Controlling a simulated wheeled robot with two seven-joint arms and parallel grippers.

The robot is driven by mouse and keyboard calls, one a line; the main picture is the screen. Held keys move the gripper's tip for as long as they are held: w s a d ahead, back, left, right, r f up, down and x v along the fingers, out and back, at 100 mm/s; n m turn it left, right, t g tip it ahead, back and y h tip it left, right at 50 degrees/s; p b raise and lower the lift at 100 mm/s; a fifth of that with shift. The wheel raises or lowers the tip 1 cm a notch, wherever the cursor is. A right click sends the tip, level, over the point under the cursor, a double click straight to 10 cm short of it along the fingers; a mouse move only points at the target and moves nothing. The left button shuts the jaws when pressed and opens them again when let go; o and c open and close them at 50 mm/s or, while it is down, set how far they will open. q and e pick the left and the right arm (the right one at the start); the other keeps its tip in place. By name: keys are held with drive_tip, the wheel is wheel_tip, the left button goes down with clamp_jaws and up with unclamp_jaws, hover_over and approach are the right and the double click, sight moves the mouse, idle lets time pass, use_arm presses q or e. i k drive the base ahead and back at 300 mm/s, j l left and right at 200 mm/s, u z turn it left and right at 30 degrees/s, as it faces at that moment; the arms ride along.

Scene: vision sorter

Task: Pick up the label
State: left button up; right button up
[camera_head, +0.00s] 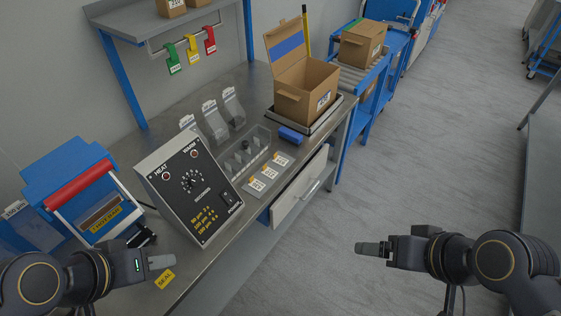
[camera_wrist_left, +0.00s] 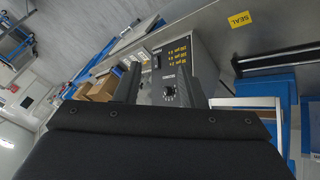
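Several white labels with yellow marks (camera_head: 264,173) lie in a row on a plate on the steel bench, right of the grey control box. Green (camera_head: 173,58), yellow (camera_head: 193,49) and red (camera_head: 210,40) tags hang from a rail at the back. I cannot tell which one is the task's label. My left gripper (camera_head: 161,262) is at the near edge of the bench, apart from these labels. In the left wrist view its two fingers (camera_wrist_left: 160,88) stand apart with nothing held. My right gripper (camera_head: 372,248) is over the floor; its finger gap is hidden.
A grey control box (camera_head: 190,190) with a dial stands between my left gripper and the labels. A blue sealer with a red handle (camera_head: 80,185) is at left. A yellow SEAL marking (camera_head: 165,278) is on the bench edge. An open carton (camera_head: 305,95) stands behind.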

sight(282, 161)
drive_tip(key=i+l+u, duration=0.1)
drive_tip(key=i+l, duration=0.65)
drive_tip(key=i+u, duration=0.2)
drive_tip(key=u, duration=1.25)
